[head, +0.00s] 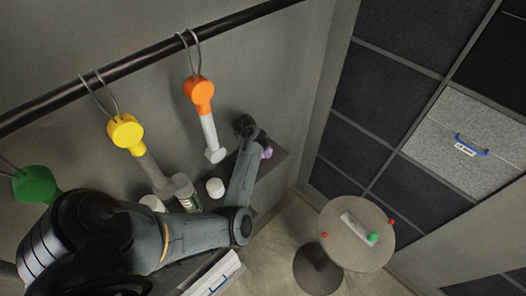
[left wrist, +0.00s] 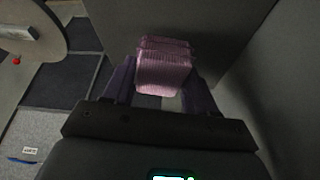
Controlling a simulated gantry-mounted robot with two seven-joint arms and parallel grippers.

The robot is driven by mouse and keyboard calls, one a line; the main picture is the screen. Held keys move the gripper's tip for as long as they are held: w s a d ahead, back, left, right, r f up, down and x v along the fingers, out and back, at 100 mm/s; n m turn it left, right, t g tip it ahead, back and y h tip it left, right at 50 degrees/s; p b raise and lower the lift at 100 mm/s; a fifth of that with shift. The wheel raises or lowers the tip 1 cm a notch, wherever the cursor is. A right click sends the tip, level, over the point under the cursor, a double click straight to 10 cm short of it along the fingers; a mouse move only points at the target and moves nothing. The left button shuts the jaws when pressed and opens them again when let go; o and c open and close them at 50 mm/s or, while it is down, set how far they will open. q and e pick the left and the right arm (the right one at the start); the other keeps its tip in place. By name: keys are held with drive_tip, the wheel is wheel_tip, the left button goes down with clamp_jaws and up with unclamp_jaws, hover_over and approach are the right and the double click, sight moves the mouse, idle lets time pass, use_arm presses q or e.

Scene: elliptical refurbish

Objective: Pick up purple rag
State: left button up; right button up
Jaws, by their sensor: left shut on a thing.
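The purple rag (left wrist: 164,72) is a folded, ribbed, pinkish-purple block in the left wrist view. My left gripper (left wrist: 160,84) is shut on it, with one dark finger on each side. In the head view only a small bit of the rag (head: 267,152) shows beside the end of my left arm, near a dark shelf against the wall. My left gripper's fingers are mostly hidden there behind the wrist. My right gripper is not in view.
Orange (head: 202,93), yellow (head: 126,132) and green (head: 36,184) tools hang from a black rail (head: 110,68). White-capped containers (head: 216,188) stand near my forearm. A round table (head: 345,255) with small items is at right.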

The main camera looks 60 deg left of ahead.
use_arm(q)
wheel_tip(320, 180, up, 3)
drive_tip(key=shift+f, duration=0.1)
drive_tip(key=w+d+r, duration=0.1)
drive_tip(key=d+r, duration=0.5)
drive_tip(key=d, duration=0.5)
drive_tip(key=shift+w+d+r, duration=0.3)
drive_tip(key=shift+w+r, duration=0.05)
drive_tip(key=shift+w, duration=0.05)
drive_tip(key=o, duration=0.4)
drive_tip(key=c, duration=0.3)
